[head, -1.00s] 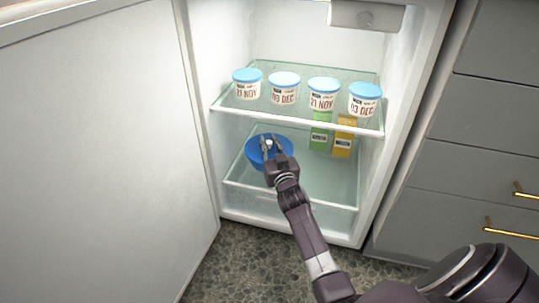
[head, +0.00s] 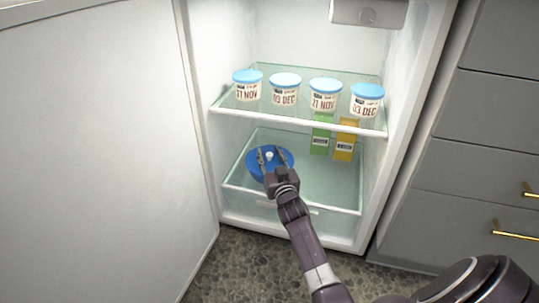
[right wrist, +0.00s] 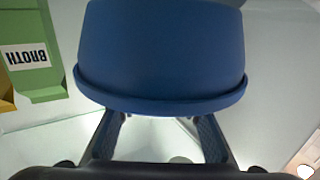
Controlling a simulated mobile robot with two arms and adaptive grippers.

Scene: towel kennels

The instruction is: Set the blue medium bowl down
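The fingertips are partly hidden there. I cannot tell whether they touch the bowl. My left gripper is not in view.
The lower shelf (head: 312,190) has free room right of the bowl. A green carton (head: 319,144) and a yellow carton (head: 344,148) stand behind it. Several blue-lidded tubs stand on the glass shelf (head: 305,117) above. The open door (head: 100,150) is at the left.

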